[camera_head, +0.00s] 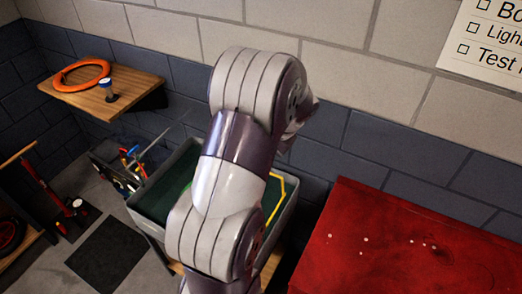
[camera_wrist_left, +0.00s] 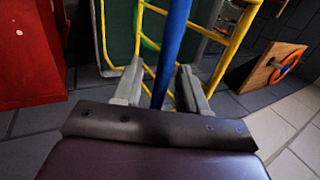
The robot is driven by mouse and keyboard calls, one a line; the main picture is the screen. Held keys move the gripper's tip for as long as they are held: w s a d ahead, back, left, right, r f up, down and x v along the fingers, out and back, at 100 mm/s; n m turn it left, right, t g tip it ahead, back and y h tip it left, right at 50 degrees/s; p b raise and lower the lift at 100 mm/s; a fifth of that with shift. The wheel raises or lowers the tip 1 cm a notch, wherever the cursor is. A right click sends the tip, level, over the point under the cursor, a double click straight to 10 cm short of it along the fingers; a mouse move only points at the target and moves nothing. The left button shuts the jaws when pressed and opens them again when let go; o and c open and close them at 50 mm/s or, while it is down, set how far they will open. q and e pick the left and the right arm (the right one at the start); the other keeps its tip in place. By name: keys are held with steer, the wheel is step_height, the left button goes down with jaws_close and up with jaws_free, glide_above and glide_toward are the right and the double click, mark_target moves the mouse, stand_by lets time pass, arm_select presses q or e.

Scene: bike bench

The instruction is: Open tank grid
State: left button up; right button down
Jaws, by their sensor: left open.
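The tank (camera_head: 150,226) is a grey open bin with a dark green inside, standing against the wall in the head view. My arm hides its middle. A yellow strip of the grid (camera_head: 273,204) shows along its right side. In the left wrist view, the grid is a frame of yellow bars (camera_wrist_left: 232,45), with a blue bar (camera_wrist_left: 172,45) running down between the fingers. My left gripper (camera_wrist_left: 160,88) is open, its fingers on either side of the blue bar; I cannot tell whether they touch it. My right gripper is in neither view.
A red cabinet (camera_head: 400,245) stands right of the tank. A wooden wall shelf (camera_head: 100,90) holds an orange ring (camera_head: 82,75) and a small jar. A bin of tools (camera_head: 125,165) is left of the tank. A dark mat (camera_head: 108,255) lies on the floor.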

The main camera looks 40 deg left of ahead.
arm_select(q)
steer(key=shift+w+r, duration=0.1)
steer(key=shift+r, duration=0.15)
steer(key=p+v, duration=0.8)
steer(key=v, duration=0.4)
steer(key=shift+d, duration=0.2)
steer(key=shift+w, duration=0.2)
